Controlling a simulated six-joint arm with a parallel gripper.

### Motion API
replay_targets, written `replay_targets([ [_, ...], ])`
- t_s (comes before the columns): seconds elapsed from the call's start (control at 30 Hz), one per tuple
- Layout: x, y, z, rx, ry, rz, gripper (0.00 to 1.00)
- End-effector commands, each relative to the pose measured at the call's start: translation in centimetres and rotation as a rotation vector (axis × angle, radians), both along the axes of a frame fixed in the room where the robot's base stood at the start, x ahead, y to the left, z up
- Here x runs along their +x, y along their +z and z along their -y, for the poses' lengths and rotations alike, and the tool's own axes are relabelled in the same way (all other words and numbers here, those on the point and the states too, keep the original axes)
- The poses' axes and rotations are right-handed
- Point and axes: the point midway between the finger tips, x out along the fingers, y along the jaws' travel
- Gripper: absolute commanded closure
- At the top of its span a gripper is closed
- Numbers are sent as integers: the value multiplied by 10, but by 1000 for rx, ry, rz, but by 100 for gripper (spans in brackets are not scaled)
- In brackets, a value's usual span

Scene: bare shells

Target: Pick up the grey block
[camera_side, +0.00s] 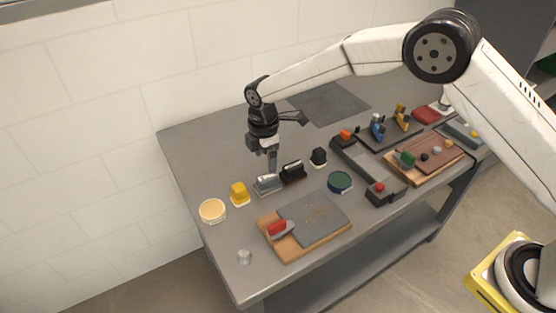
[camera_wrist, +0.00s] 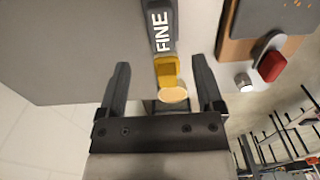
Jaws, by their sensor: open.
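The grey block (camera_side: 268,184) lies on the grey table between a yellow block and a black one. In the wrist view the grey block (camera_wrist: 160,30), with the white word FINE on it, lies ahead of the fingertips and runs out of the top of the picture. My gripper (camera_side: 272,167) points down just above or at the grey block in the side view; whether it touches cannot be told. In the wrist view my gripper (camera_wrist: 160,64) is open, its fingers apart on either side with nothing held.
The yellow block (camera_side: 239,194) and a pale round dish (camera_side: 212,211) are on the left. Black blocks (camera_side: 294,170) stand close on the right. A wooden board (camera_side: 286,248) with a grey sheet and a red-handled tool lies in front. A green-topped tin (camera_side: 340,182) is farther right.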

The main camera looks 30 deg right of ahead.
Motion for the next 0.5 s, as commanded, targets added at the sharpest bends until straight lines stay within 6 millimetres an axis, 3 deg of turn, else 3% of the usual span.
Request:
replay_targets([
  [0.23, 0, -20, 1, 0, -2, -1, 15],
  [0.5, 0, -24, 1, 0, -2, 0, 15],
])
